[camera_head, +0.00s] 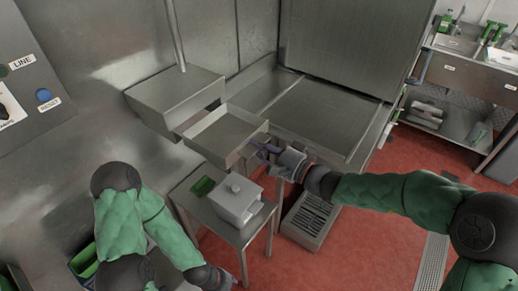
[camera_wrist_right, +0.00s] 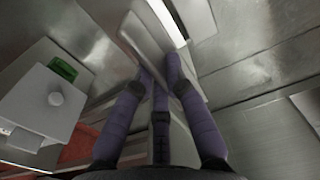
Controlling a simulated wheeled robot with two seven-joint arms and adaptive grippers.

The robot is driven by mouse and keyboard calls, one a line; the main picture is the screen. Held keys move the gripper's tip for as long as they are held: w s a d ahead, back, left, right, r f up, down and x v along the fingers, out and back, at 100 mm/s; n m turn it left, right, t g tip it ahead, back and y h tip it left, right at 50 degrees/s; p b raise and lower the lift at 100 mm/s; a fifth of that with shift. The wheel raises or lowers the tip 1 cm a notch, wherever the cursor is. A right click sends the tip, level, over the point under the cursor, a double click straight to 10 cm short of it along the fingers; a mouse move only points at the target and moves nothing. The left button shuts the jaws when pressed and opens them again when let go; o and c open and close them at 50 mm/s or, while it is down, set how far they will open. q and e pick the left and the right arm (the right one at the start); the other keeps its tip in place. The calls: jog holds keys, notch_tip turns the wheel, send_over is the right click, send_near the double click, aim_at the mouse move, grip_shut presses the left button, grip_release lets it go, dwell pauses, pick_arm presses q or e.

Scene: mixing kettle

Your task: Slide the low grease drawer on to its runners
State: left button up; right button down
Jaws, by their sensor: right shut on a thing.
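The grease drawer (camera_head: 222,137) is a shallow, open steel tray, low beside the cooking unit. My right gripper (camera_head: 264,151) is at its right-hand end, shut on its wall. In the right wrist view the purple fingers (camera_wrist_right: 160,68) close on the pale metal drawer wall (camera_wrist_right: 145,35). The drawer's far end lies close to a steel box housing (camera_head: 176,98); a dark gap shows between them. I cannot make out the runners. My left gripper (camera_head: 224,280) is at the bottom edge, away from the drawer, and its jaws are not clear.
A small steel table (camera_head: 237,237) stands below the drawer with a lidded white container (camera_head: 238,201) and a green item (camera_head: 203,186). A floor grate (camera_head: 311,214) lies right of it. A sink bench (camera_head: 470,70) is far right. Red floor is open at the lower right.

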jog(key=shift+r, duration=0.1)
jog(key=b, duration=0.5)
send_near(206, 121)
jog(key=shift+s+d+r, duration=0.2)
jog(key=shift+d+r, duration=0.05)
jog(key=shift+r, duration=0.05)
dwell(0.5)
jog(key=shift+b+x, duration=0.5)
jog(key=shift+x, duration=4.25)
jog(key=shift+f, duration=0.15)
jog(key=shift+w+a+f, duration=0.2)
jog(key=shift+a, duration=0.05)
